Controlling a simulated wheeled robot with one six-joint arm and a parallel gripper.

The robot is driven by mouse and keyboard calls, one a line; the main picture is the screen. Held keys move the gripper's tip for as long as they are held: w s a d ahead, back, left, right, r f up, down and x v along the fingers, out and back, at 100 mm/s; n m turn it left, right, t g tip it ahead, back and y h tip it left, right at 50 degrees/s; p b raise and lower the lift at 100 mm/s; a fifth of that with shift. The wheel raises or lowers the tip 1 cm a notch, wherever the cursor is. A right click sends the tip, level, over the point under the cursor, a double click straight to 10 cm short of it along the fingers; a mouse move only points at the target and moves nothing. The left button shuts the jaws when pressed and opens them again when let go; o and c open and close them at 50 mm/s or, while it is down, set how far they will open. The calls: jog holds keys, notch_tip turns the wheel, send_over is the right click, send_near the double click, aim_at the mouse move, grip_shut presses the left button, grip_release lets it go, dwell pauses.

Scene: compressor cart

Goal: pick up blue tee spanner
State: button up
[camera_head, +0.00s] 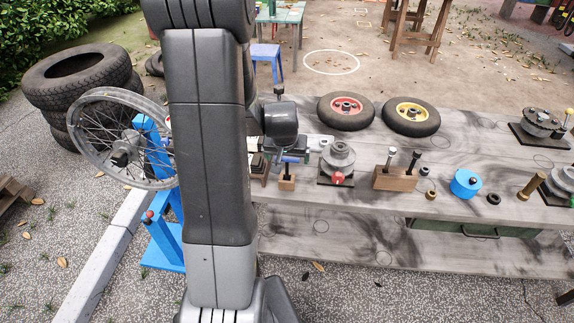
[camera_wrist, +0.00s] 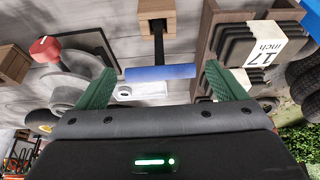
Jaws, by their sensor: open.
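The blue tee spanner (camera_head: 290,160) stands in a small wooden block (camera_head: 287,184) near the front edge of the grey bench. In the wrist view its blue crossbar (camera_wrist: 160,73) lies crosswise, with a dark stem running up to the block (camera_wrist: 157,14). My gripper (camera_head: 287,146) is close above it in the head view. In the wrist view my gripper (camera_wrist: 160,70) has its green fingers spread wide, one beyond each end of the crossbar. Nothing is held. I cannot tell whether the fingers are level with the bar.
A grey pump-like part with a red knob (camera_head: 338,178) stands close right of the spanner. A rack labelled "17 inch" (camera_wrist: 265,45) is close on its other side.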

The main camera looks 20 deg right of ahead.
jog(key=shift+x, duration=1.55)
jog(key=shift+c, duration=0.2)
jog(key=c, duration=1.3)
notch_tip(320, 180, up, 10)
